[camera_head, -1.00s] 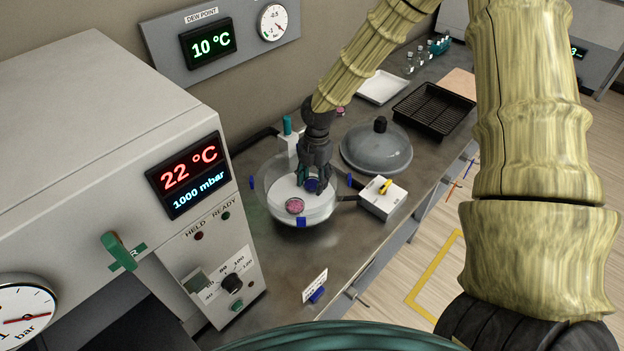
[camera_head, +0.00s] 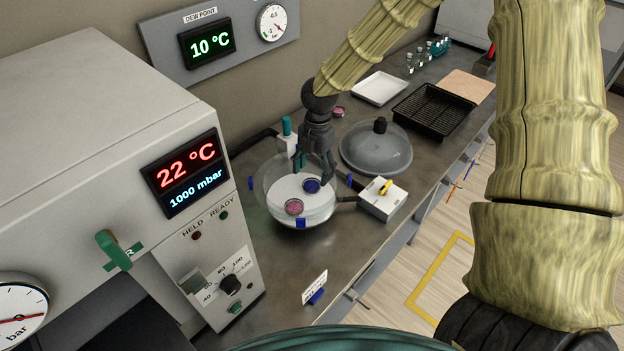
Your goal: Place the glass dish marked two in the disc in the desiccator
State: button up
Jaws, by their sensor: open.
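The desiccator (camera_head: 275,207) is an open clear bowl with blue clips on its rim, standing on the bench. Its white disc (camera_head: 291,189) lies inside. A dish with dark blue contents (camera_head: 312,186) sits on the disc towards the right. A dish with pink contents (camera_head: 294,207) sits on the disc towards the front. I cannot read any marking on either dish. My gripper (camera_head: 313,176) is open and empty, pointing down just above the blue dish, its fingers spread apart.
The domed grey lid (camera_head: 376,151) lies on the bench right of the desiccator. A white box with a yellow lever (camera_head: 382,199) stands close by. Another pink dish (camera_head: 338,112) lies behind my gripper. A black rack (camera_head: 434,110) and white tray (camera_head: 380,88) are farther back.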

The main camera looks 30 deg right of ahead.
aim_at(315, 184)
notch_tip(315, 184, up, 8)
jog(key=b, duration=0.1)
jog(key=shift+w+d, duration=0.25)
jog(key=shift+d, duration=0.2)
jog(key=shift+f, duration=0.1)
